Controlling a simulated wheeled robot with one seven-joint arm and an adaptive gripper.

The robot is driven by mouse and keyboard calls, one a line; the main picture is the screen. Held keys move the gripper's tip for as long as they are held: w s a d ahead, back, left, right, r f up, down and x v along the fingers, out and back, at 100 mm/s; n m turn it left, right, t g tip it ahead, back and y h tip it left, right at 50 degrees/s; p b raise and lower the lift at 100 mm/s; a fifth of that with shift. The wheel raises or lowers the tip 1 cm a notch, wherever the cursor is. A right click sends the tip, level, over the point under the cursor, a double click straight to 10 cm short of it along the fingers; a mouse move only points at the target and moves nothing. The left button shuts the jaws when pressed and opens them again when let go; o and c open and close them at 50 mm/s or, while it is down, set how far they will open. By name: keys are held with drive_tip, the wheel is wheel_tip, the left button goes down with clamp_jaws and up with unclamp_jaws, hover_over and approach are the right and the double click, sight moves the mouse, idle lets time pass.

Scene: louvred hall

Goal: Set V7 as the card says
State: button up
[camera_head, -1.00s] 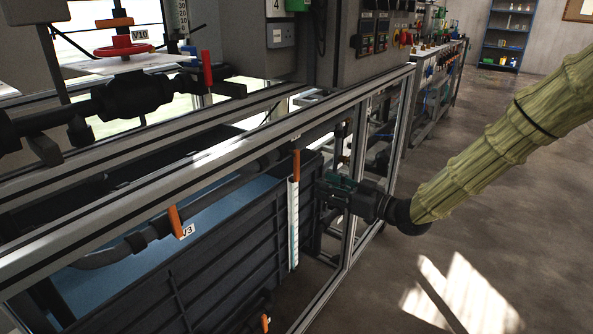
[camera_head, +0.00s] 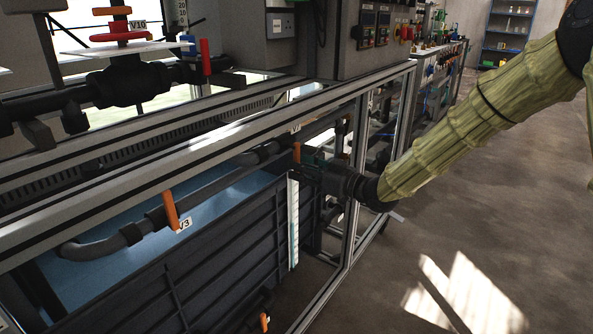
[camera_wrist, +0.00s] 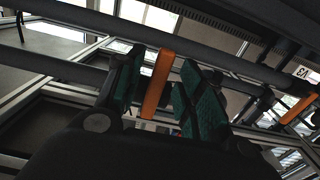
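An orange lever handle (camera_head: 297,152) stands upright on the dark pipe behind the frame's top rail, beside a small, partly hidden tag (camera_head: 296,129) that seems to read V7. My gripper (camera_head: 311,161) is at this handle, coming from the right through the frame. In the wrist view the orange handle (camera_wrist: 158,82) shows between the two green-padded fingers of my gripper (camera_wrist: 165,88). The fingers are apart, and I cannot tell whether either one touches the handle. No readable card is in view.
Another orange handle (camera_head: 170,209) with tag V3 (camera_head: 184,225) is to the left, over an open blue-lined tank (camera_head: 210,270). The aluminium rail (camera_head: 230,147) and upright post (camera_head: 354,180) are close to my arm.

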drive_tip(key=shift+p+x, duration=0.3)
drive_tip(key=shift+x, duration=0.55)
clamp_jaws()
